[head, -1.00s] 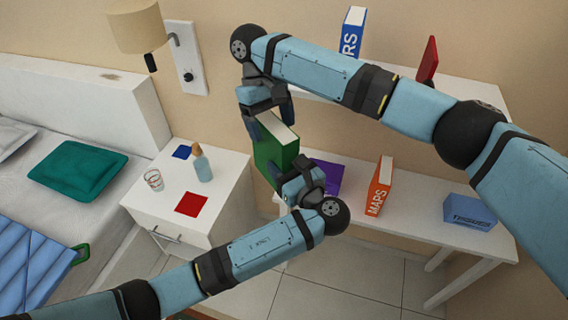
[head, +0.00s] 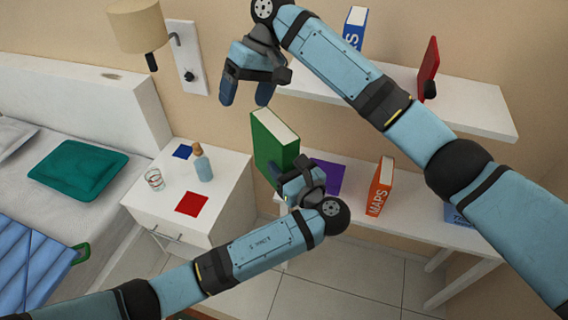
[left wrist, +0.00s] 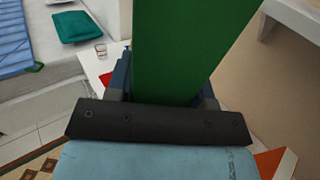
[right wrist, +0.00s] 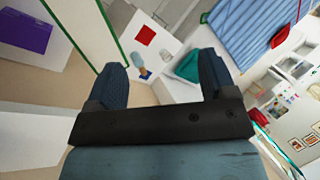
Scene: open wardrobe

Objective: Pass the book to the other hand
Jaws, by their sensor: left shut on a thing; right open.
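The green book (head: 273,139) is upright in the middle of the head view, its white page edge facing up. My left gripper (head: 284,178) is shut on the lower part of the book. In the left wrist view the green cover (left wrist: 190,50) rises from between the fingers. My right gripper (head: 247,92) is open and empty, above and slightly left of the book, apart from it. In the right wrist view its two fingers (right wrist: 163,80) are spread with nothing between them. A thin green edge of the book (right wrist: 108,28) shows at the upper left there.
A white nightstand (head: 235,179) holds a bottle (head: 203,165), a glass (head: 155,180) and red and blue squares. A lower shelf carries an orange book (head: 381,188) and a purple item (head: 328,177). An upper shelf (head: 480,107) holds blue and red books. The bed is at left.

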